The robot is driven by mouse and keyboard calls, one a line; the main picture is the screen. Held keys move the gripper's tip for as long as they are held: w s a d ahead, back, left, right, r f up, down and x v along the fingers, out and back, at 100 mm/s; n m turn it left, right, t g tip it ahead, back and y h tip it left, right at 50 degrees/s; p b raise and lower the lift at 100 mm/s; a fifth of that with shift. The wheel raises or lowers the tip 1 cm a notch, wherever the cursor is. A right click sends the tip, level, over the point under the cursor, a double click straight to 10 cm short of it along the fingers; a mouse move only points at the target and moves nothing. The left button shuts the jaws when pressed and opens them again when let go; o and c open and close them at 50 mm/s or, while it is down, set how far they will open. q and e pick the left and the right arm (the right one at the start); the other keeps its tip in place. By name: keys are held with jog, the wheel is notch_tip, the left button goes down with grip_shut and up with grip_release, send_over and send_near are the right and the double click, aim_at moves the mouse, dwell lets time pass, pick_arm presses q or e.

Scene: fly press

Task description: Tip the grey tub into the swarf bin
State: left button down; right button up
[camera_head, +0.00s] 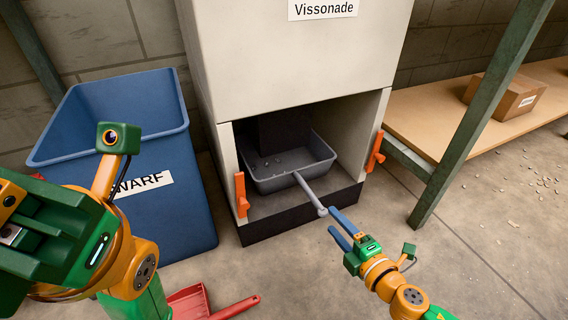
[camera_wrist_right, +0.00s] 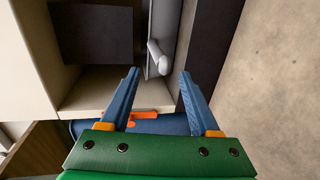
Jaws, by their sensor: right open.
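The grey tub (camera_head: 275,178) sits inside the low opening of the machine, with a few small dark bits in it. Its handle (camera_head: 308,190) sticks out over the front sill. My right gripper (camera_head: 335,221) is open and empty, its blue fingers just in front of the handle's end. In the right wrist view, the handle end (camera_wrist_right: 158,62) shows between the fingertips (camera_wrist_right: 158,75), apart from both. The blue swarf bin (camera_head: 190,205) stands left of the machine, partly hidden by my left arm. My left gripper's green body (camera_head: 45,235) is at the left edge; its fingers cannot be made out.
The pale machine (camera_head: 300,60) has orange clips (camera_head: 241,194) and (camera_head: 375,152) beside its opening. A red dustpan (camera_head: 205,302) lies on the floor in front of the bin. A wooden bench (camera_head: 425,115) with a cardboard box (camera_head: 510,95) stands right. The floor at front right is mostly clear.

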aim_at(319, 204)
jog(key=b+x, duration=0.1)
jog(key=x, duration=0.7)
jog(key=shift+w+a, duration=0.1)
grip_shut()
dwell(0.5)
dwell(0.8)
